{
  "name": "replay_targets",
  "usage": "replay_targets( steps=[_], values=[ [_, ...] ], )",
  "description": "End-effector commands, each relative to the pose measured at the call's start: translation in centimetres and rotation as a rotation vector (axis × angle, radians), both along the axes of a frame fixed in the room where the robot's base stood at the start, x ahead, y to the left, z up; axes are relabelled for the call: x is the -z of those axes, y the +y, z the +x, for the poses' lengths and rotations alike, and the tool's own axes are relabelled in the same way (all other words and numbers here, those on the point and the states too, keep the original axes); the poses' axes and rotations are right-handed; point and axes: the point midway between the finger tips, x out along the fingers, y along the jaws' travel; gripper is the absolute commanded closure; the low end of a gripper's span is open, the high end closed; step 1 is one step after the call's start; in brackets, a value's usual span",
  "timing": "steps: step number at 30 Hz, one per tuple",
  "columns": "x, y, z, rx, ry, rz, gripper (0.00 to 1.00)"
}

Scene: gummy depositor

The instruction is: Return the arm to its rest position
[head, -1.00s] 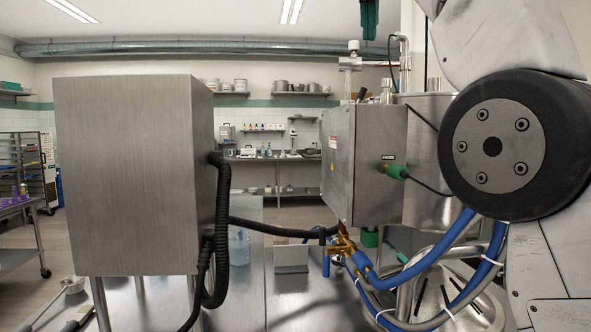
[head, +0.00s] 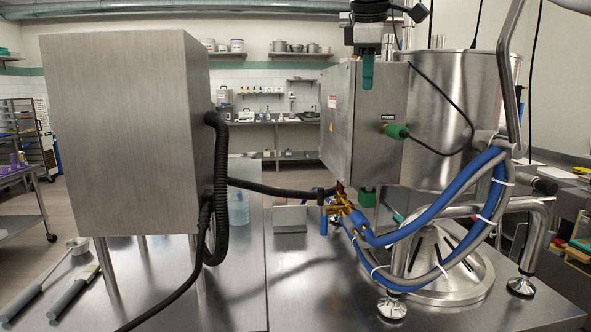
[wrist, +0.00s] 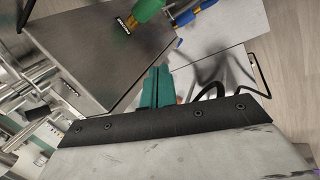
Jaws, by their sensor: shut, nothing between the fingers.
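My gripper (head: 367,72) hangs from the top of the head view with its green fingers pointing down. It appears over the upper edge of the steel control box (head: 362,118); the gap between them in depth is hard to judge. The fingers are together with nothing between them. In the wrist view the green fingers (wrist: 155,90) show above the dark plate of my wrist, with the steel box (wrist: 95,55) beyond them to the left. Most of my arm is out of the head view.
A large steel cabinet (head: 120,140) stands on the left of the steel table (head: 310,300). A steel hopper (head: 460,110), blue hoses (head: 440,215) and a brass valve (head: 342,205) are on the right. A black hose (head: 275,192) spans the middle. The table's front middle is clear.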

Motion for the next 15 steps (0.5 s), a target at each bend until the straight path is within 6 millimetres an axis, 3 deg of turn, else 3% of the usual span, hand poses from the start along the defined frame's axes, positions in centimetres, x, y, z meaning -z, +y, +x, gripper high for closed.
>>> replay_targets(
  steps=[8, 15],
  values=[
    [12.0, -4.9, -10.1, 0.541, 0.101, 0.225, 1.0],
    [23.6, -8.9, -22.2, 0.976, 0.179, 0.347, 1.0]
  ],
)
